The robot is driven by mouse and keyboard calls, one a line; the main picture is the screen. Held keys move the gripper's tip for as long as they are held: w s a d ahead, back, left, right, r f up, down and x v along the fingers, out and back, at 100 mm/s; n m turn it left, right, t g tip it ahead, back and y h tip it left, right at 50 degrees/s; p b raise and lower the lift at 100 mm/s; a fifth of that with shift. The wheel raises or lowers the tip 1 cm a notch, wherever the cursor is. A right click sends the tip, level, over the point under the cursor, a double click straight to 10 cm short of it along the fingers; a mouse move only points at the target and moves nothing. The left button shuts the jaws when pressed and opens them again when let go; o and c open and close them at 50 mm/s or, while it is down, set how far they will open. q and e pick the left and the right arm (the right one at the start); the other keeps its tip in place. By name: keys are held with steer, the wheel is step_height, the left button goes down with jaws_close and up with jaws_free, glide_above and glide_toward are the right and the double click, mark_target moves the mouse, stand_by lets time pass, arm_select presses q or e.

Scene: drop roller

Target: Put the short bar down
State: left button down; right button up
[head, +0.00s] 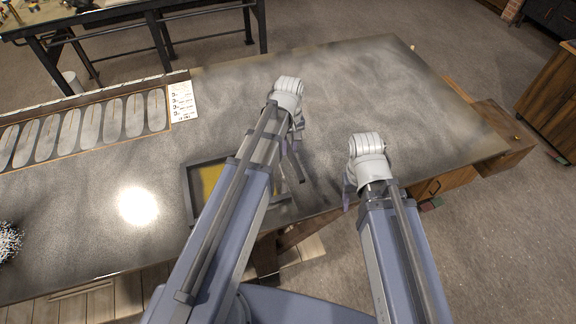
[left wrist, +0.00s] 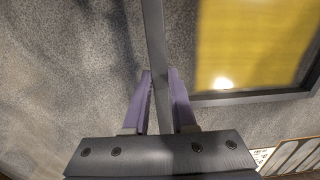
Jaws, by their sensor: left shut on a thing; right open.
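The short bar is a dark grey, straight, narrow bar. In the left wrist view the bar (left wrist: 154,35) runs up the picture from between the purple fingers of my left gripper (left wrist: 160,75), which is shut on it. In the head view the bar (head: 295,165) shows partly beside my left arm, over the worktable (head: 330,90). My left gripper (head: 297,148) is mostly hidden by its own wrist there. I cannot tell whether the bar touches the table. My right gripper (head: 348,190) is open and empty near the table's front edge.
A grey-rimmed tray with a yellow floor (head: 210,175) lies left of the bar, partly behind my left arm. A long rack (head: 82,130) with several oval slots and a white card (head: 183,101) are at back left. The table's back right is clear.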

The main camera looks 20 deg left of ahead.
mark_target(289, 168)
arm_select(q)
steer(key=shift+f+b, duration=3.3)
steer(key=shift+f, duration=0.55)
steer(key=shift+r, duration=0.1)
steer(key=c, duration=1.2)
jaws_free()
steer(key=shift+f, duration=0.2)
steer(key=o, duration=0.5)
steer(key=shift+r, duration=0.15)
